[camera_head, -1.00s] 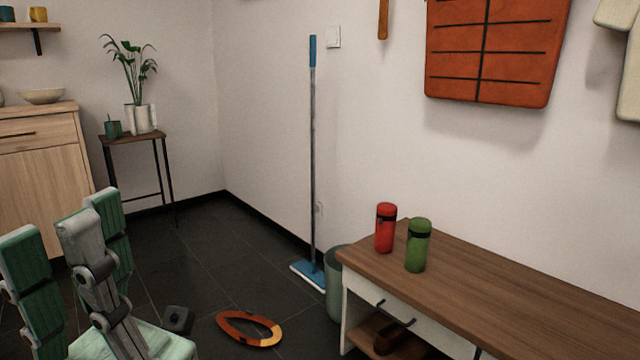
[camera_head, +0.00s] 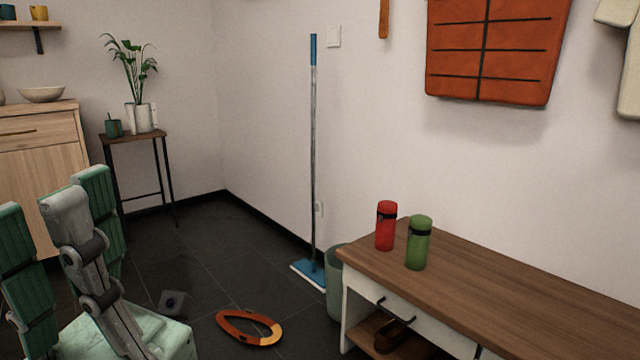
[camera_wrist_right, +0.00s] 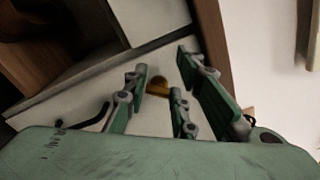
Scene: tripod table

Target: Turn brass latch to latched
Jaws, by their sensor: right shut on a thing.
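The brass latch (camera_wrist_right: 157,87) is a small golden piece on a pale panel, seen only in the right wrist view. Its far side and its exact turn angle are hard to make out. My right gripper (camera_wrist_right: 162,76) has its green and grey fingers around the latch and is shut on it. The right gripper is not in the head view. My left gripper (camera_head: 66,200) is at the lower left of the head view, with its fingers pointing up, apart and empty.
A wooden-topped bench (camera_head: 530,285) stands at right with a red bottle (camera_head: 386,226) and a green bottle (camera_head: 419,243). A dark drawer handle (camera_wrist_right: 88,118) is near my right gripper. A blue mop (camera_head: 313,150) leans on the wall. An orange ring (camera_head: 250,328) lies on the floor.

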